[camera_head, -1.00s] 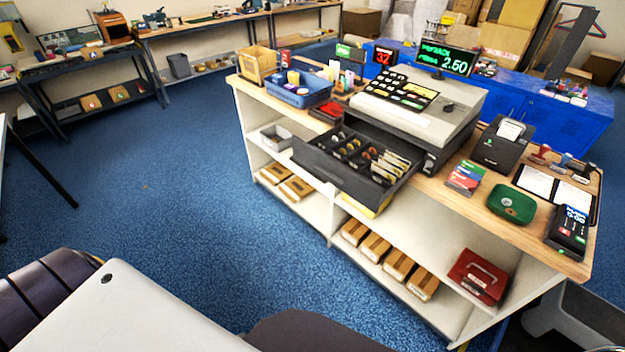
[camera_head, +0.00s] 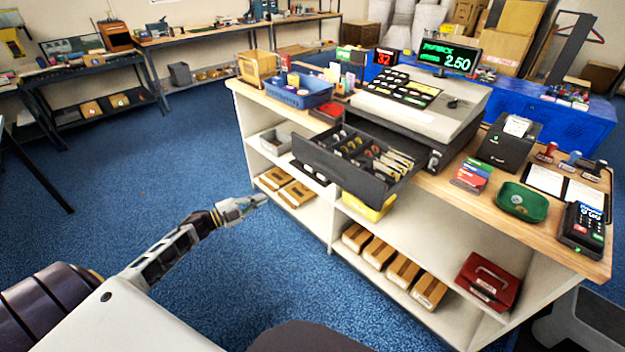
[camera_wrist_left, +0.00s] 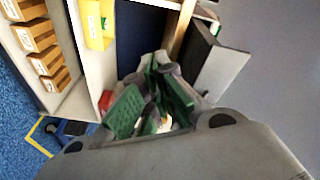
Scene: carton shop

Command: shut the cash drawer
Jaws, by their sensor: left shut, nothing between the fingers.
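The cash drawer (camera_head: 340,176) is a dark tray under the grey cash register (camera_head: 419,105). It stands pulled out over the counter's near edge, with coins and notes showing in its compartments. My left gripper (camera_head: 254,203) is in front of the shelving, left of and lower than the drawer front, apart from it. In the left wrist view its green-padded fingers (camera_wrist_left: 153,98) are shut with nothing held. That view is tilted, and I cannot tell surely which panel there belongs to the drawer. My right gripper is not in view.
The wooden counter (camera_head: 455,203) holds a blue basket (camera_head: 300,96), a receipt printer (camera_head: 508,144), a green dish (camera_head: 522,202) and a card terminal (camera_head: 582,228). Shelves below hold a yellow bin (camera_head: 368,207), cartons and a red cash box (camera_head: 487,281). Blue floor (camera_head: 140,165) is clear at left.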

